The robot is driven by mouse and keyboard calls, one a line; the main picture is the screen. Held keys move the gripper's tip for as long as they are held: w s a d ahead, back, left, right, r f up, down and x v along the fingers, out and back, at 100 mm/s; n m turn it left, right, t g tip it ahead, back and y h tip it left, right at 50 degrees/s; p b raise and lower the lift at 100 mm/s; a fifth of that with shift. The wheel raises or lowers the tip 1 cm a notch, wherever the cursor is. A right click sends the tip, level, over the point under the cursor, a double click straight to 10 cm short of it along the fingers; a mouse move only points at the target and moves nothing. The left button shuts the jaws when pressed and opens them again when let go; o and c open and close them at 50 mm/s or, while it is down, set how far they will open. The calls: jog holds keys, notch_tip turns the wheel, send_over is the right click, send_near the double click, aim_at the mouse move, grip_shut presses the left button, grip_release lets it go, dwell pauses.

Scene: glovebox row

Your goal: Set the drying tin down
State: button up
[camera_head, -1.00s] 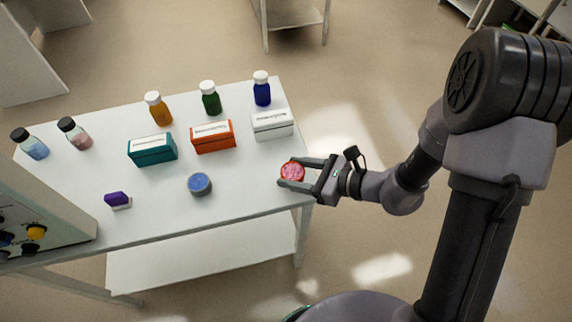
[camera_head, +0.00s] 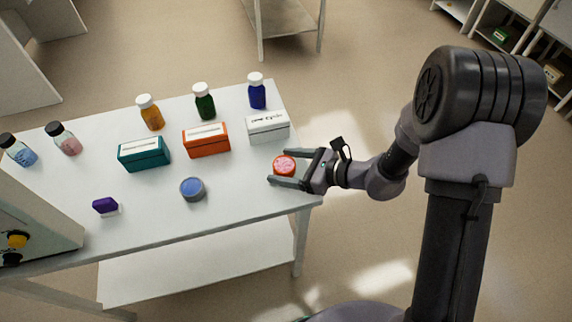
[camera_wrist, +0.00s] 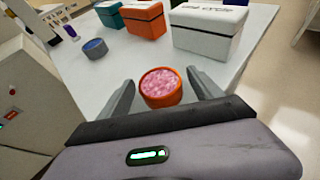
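The drying tin, which I take to be the round orange-red tin with pink, grainy contents (camera_head: 284,166), is upright at the right end of the white table (camera_head: 236,205). It appears to rest on the tabletop. In the wrist view the tin (camera_wrist: 161,92) sits between my two fingers, with a gap on each side. My gripper (camera_head: 287,168) is open around the tin, reaching in from the right. The tin's underside is hidden.
A white box (camera_head: 268,128) stands close behind the tin, with an orange box (camera_head: 206,141) and a teal box (camera_head: 144,155) to its left. A round blue-topped tin (camera_head: 193,188) stands left. Several bottles line the back. Tabletop between the two tins is clear.

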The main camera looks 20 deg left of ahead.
jog(key=shift+r, duration=0.15)
jog(key=shift+d+r+p, duration=0.2)
jog(key=shift+d+p, duration=0.1)
jog(key=shift+p, duration=0.05)
jog(key=p+v, duration=0.3)
jog(key=v, duration=0.8)
jog(key=s+d+r+n+g+h, duration=0.2)
jog(key=s+r+n+h, duration=0.3)
jog(key=s+r+n, duration=0.6)
jog(key=s+d+r+n+t+h, duration=0.4)
jog(key=d+r, duration=0.4)
jog(key=d, duration=0.2)
jog(key=shift+s+r+n+t+h, duration=0.3)
jog(key=shift+s+t+h, duration=0.3)
jog(key=shift+h, duration=0.5)
jog(key=shift+w+a, duration=0.1)
